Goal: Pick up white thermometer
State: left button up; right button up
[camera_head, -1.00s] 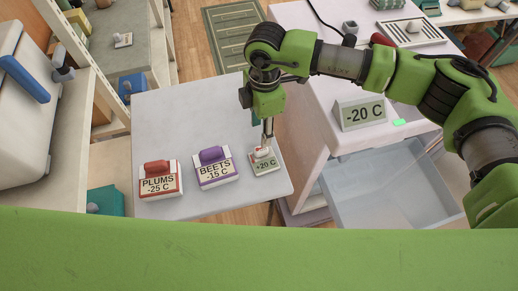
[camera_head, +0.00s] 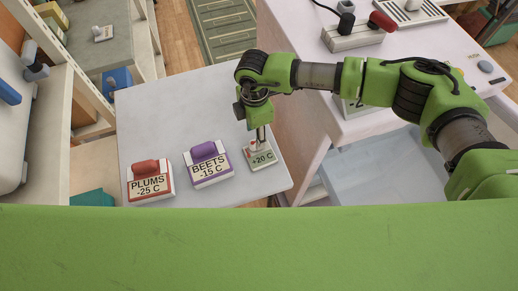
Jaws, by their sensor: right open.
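The white thermometer (camera_head: 262,160) lies on the grey table near its right front corner. Its display reads +20 C. My right gripper (camera_head: 260,143) points down from above, with its fingertips at the back part of the thermometer. Its jaws are open. The fingers hide part of the thermometer's top, and I cannot tell whether they touch it. My left gripper does not show.
To the left on the grey table (camera_head: 170,108) are a box marked PLUMS -25 C (camera_head: 150,185) and a box marked BEETS -15 C (camera_head: 210,170). An open translucent drawer (camera_head: 375,175) is to the right, below the white freezer (camera_head: 420,50).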

aim_at(260, 153)
jog(key=shift+f, duration=0.35)
notch_tip(260, 153, down, 5)
jog(key=shift+w+d+r+p, duration=0.1)
jog(key=shift+d+p, duration=0.05)
jog(key=shift+p, duration=0.75)
jog(key=shift+f, duration=0.3)
grip_shut()
